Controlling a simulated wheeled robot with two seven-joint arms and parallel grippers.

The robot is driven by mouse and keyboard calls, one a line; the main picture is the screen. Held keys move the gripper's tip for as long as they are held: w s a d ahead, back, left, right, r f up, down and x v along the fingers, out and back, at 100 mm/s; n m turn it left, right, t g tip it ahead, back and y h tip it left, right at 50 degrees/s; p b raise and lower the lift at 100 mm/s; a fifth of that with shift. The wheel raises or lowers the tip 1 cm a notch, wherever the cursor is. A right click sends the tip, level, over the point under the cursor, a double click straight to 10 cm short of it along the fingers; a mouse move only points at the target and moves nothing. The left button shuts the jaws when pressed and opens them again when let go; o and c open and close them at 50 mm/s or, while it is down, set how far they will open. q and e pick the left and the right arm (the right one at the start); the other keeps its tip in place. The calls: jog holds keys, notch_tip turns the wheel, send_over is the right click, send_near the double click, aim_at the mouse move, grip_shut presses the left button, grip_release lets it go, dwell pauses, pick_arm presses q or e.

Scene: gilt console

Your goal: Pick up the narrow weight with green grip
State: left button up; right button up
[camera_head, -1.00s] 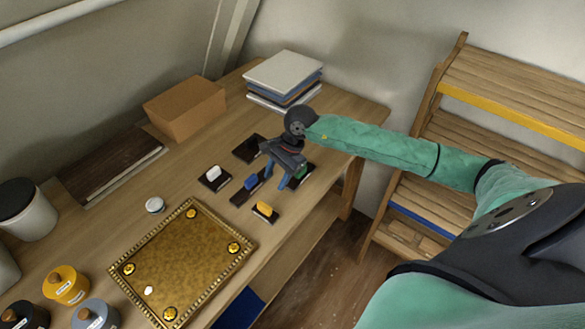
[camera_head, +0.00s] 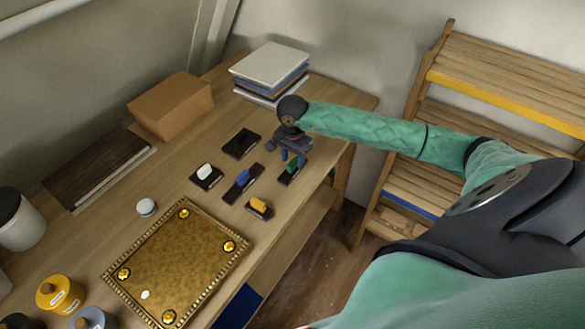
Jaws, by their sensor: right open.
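The narrow weight with green grip (camera_head: 290,171) lies on the table near its right edge, a dark flat piece with a green knob. My right gripper (camera_head: 292,161) is directly above it, pointing down with its fingers apart, close to the green grip. The fingers partly cover the weight, and I cannot tell whether they touch it. My left gripper is not in view.
Dark weights with blue (camera_head: 242,178), white (camera_head: 206,175) and yellow (camera_head: 259,207) grips lie close by, left of the gripper. A plain dark plate (camera_head: 242,143) lies behind them. A gilt tray (camera_head: 176,262) is in front; books (camera_head: 270,70) and a box (camera_head: 170,106) stand behind.

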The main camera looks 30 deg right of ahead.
notch_tip(320, 180, down, 2)
jog(key=shift+f, duration=0.1)
grip_shut()
